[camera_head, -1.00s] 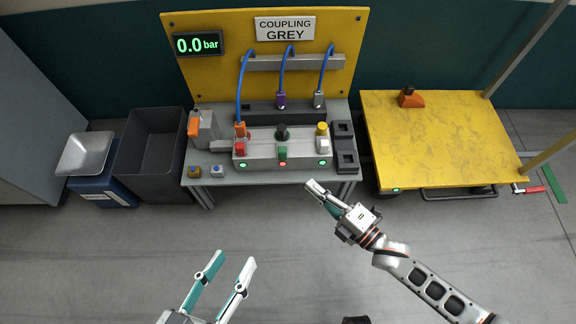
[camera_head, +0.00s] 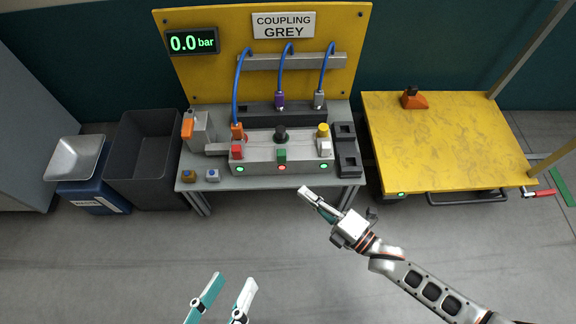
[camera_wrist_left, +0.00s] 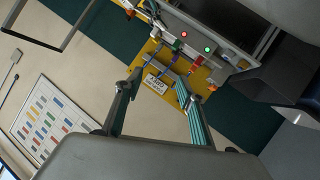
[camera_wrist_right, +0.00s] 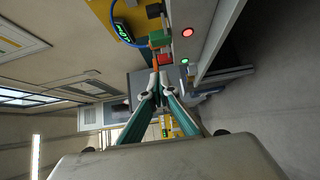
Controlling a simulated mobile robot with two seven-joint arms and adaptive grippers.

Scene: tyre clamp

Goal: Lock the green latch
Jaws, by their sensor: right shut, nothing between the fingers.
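The green latch (camera_head: 282,155) is the middle one of three on the front of the grey box (camera_head: 258,162), between a red latch (camera_head: 237,152) and a white latch (camera_head: 325,148). The lamp below it glows red; the outer two lamps glow green. The latch also shows at the top of the right wrist view (camera_wrist_right: 159,39), beyond the fingertips. My right gripper (camera_head: 304,191) is shut and empty, in front of the bench and apart from the latch. My left gripper (camera_head: 232,282) is open and empty, low in the head view, well away from the bench.
Blue hoses (camera_head: 281,72) rise behind the box, below a display (camera_head: 192,41) reading 0.0 bar. A black double holder (camera_head: 346,158) stands right of the box. A yellow table (camera_head: 445,140) is at right, a dark bin (camera_head: 143,160) at left. The floor in front is clear.

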